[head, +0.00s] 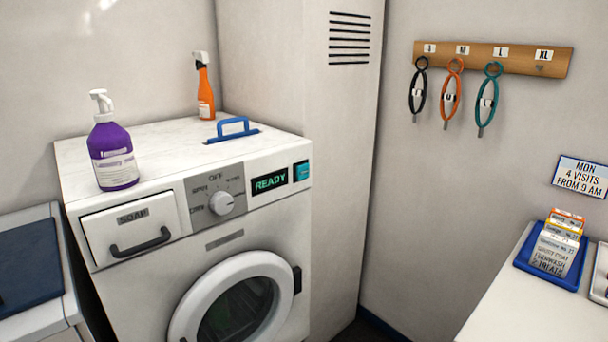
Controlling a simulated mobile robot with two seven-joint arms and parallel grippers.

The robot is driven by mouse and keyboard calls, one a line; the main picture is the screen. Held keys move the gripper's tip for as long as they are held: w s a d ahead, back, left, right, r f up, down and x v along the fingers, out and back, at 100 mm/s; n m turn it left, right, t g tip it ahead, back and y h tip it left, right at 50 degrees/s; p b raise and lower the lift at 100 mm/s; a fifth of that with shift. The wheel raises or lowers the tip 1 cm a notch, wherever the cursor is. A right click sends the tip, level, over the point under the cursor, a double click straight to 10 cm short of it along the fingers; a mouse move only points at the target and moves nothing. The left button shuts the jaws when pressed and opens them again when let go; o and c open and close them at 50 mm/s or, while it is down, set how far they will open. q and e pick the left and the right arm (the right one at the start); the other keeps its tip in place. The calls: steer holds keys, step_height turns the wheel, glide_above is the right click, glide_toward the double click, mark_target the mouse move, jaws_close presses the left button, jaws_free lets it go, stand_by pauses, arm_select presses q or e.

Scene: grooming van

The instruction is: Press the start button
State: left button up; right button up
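The white washing machine (150,250) stands at the left centre. Its front panel has a teal button (302,171) at the right end, which looks like the start button. Beside it a dark display (269,181) reads READY in green. A round dial (222,203) sits left of the display, under the word OFF. The soap drawer (131,229) with a dark handle looks closed. The round door (236,305) looks shut, with something green behind its glass. Neither of my grippers is in view.
A tall pale cabinet (290,90) rises behind at right. A white counter (500,310) holds a blue tray (525,266) with cards. Loops hang from a wooden rack (490,57).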

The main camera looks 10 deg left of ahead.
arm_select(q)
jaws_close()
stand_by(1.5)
